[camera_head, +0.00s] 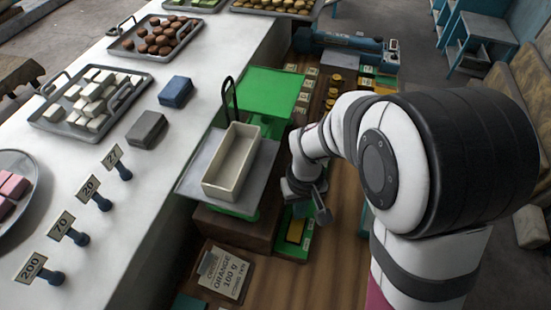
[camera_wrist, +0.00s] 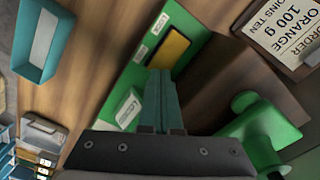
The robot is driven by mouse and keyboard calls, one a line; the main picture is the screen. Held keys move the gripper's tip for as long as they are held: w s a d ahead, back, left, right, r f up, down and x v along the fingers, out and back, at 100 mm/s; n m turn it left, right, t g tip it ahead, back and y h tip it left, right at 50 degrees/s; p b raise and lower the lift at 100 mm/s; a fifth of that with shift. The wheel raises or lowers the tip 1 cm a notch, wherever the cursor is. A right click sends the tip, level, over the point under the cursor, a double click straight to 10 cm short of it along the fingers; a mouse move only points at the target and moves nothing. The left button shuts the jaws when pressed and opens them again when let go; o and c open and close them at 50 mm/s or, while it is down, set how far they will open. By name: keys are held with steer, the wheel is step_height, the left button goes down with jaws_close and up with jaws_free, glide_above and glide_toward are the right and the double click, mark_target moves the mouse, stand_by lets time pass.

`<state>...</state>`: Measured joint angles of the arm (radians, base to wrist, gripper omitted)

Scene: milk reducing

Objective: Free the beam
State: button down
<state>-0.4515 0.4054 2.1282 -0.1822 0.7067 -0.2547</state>
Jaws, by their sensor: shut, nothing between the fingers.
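The scale stands between the white counter and the wooden bench. It has a grey plate (camera_head: 190,180) carrying a cream open box (camera_head: 232,160), and a green plate (camera_head: 268,92) behind it. Which part is the beam, or what holds it, I cannot tell. In the wrist view a green piece with a rounded knob (camera_wrist: 245,101) shows at the right. My gripper (camera_head: 323,214) is low, just right of the scale. Its teal fingers (camera_wrist: 160,80) are shut and empty, in front of a green strip (camera_wrist: 137,76) with a yellow block (camera_wrist: 169,50). Contact is unclear.
An order card (camera_head: 222,274) reading orange, 100 g lies at the front. Number tags (camera_head: 113,157) with dark knobs line the counter, beside trays of sweets (camera_head: 93,100). A teal open box (camera_wrist: 42,40) sits on the bench. A teal machine (camera_head: 350,48) stands behind.

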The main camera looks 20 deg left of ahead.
steer(key=shift+f, duration=1)
stand_by(0.3)
steer(key=shift+r, duration=3.5)
steer(key=s+d+r+m+y, duration=0.1)
steer(key=s+d+r+m, duration=0.3)
steer(key=s, duration=0.4)
steer(key=s+d+r+m, duration=0.4)
steer(key=s+d+m, duration=0.3)
steer(key=s, duration=0.2)
steer(key=shift+m+y, duration=0.3)
steer(key=shift+y, duration=0.1)
